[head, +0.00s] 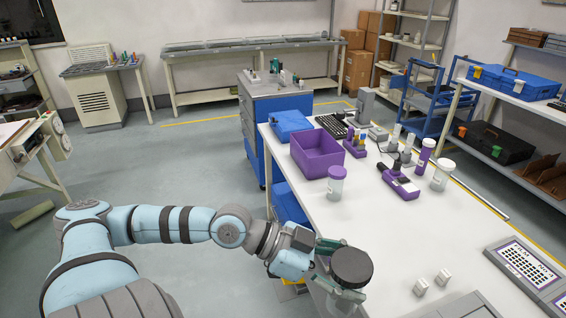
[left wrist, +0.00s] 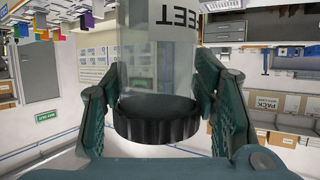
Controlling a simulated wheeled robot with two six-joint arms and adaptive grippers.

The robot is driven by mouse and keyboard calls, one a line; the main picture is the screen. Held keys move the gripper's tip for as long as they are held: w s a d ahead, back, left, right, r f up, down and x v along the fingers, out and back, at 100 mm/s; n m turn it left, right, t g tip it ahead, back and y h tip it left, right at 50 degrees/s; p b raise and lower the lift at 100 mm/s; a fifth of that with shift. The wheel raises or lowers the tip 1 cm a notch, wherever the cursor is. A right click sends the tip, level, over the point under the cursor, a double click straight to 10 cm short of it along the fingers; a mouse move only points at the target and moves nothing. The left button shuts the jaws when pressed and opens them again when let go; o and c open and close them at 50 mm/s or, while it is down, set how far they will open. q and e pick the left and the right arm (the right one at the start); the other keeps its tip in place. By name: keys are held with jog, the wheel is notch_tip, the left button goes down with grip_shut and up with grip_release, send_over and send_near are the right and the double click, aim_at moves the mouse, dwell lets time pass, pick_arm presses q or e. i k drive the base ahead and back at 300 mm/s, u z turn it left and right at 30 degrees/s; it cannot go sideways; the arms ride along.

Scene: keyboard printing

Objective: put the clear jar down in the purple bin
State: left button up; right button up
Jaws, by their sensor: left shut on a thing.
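The clear jar (left wrist: 158,65) with a black lid (head: 351,267) is held in my left gripper (head: 341,270). In the left wrist view, the two fingers of my left gripper (left wrist: 163,75) are on either side of the jar, and part of a dark printed label shows. In the head view the jar is at the near left edge of the white table, lid up, its body mostly hidden below the lid. The purple bin (head: 318,170) stands farther back on the table, up and left of the gripper, apart from it. It looks empty. My right gripper is not in view.
A jar with a greyish-purple lid (head: 336,184) stands just in front of the bin. A blue case (head: 290,124) lies behind it. A purple handheld device (head: 400,182) and a white-lidded jar (head: 442,175) are to the right. The table's near middle (head: 385,230) is clear.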

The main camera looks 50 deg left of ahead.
aim_at(323, 172)
jog(key=u, duration=0.45)
jog(key=k, duration=1)
jog(key=u, duration=1.05)
jog(key=i, duration=2.05)
jog(key=z, duration=1.15)
jog(key=i, duration=0.6)
jog(key=z, duration=0.65)
